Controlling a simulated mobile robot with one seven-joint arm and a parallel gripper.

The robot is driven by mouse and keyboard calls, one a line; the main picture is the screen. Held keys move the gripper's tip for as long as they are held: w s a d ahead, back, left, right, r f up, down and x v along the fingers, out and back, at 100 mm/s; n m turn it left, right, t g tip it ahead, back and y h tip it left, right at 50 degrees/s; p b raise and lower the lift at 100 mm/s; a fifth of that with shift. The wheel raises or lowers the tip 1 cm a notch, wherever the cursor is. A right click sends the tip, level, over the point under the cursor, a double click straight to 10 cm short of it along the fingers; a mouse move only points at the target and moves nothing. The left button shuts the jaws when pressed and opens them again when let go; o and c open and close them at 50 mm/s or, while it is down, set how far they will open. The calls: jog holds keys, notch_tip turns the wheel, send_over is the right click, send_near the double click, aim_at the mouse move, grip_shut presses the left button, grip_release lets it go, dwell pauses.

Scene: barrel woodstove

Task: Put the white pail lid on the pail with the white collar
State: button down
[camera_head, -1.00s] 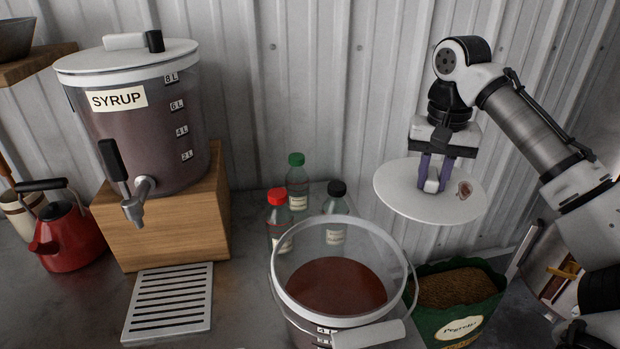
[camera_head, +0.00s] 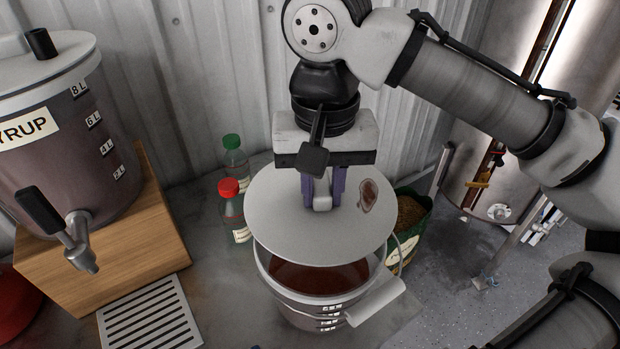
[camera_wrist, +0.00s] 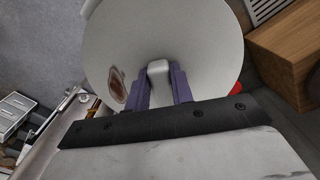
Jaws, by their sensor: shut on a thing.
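The white pail lid (camera_head: 290,226) is a flat disc with a brown stain on its right side. My gripper (camera_head: 323,200) is shut on the lid's small white knob, which shows between the purple fingers in the wrist view (camera_wrist: 159,86). The pail with the white collar (camera_head: 318,299) stands on the grey counter, holds dark brown liquid and has a white handle grip at its front right. The lid is above the pail and covers the back of its opening in the head view. The front of the opening shows below the lid, so the lid looks set back or raised.
The syrup dispenser (camera_head: 75,130) with its tap stands on a wooden block (camera_head: 125,245) at left, by a slotted drip tray (camera_head: 152,318). Red-capped (camera_head: 231,208) and green-capped (camera_head: 235,160) bottles stand left of the lid. A green sack (camera_head: 412,215) is behind right.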

aim_at(322, 220)
jog(key=shift+s, duration=0.1)
dwell(0.3)
jog(key=shift+s+f, duration=0.1)
jog(key=shift+f, duration=0.2)
jog(key=shift+f+b, duration=1.7)
jog(key=shift+f, duration=1.15)
jog(key=shift+f+p, duration=0.7)
jog(key=shift+f, duration=0.05)
dwell(0.8)
jog(key=c, duration=1.1)
grip_release()
jog(key=shift+c, duration=0.2)
jog(key=shift+o, duration=0.4)
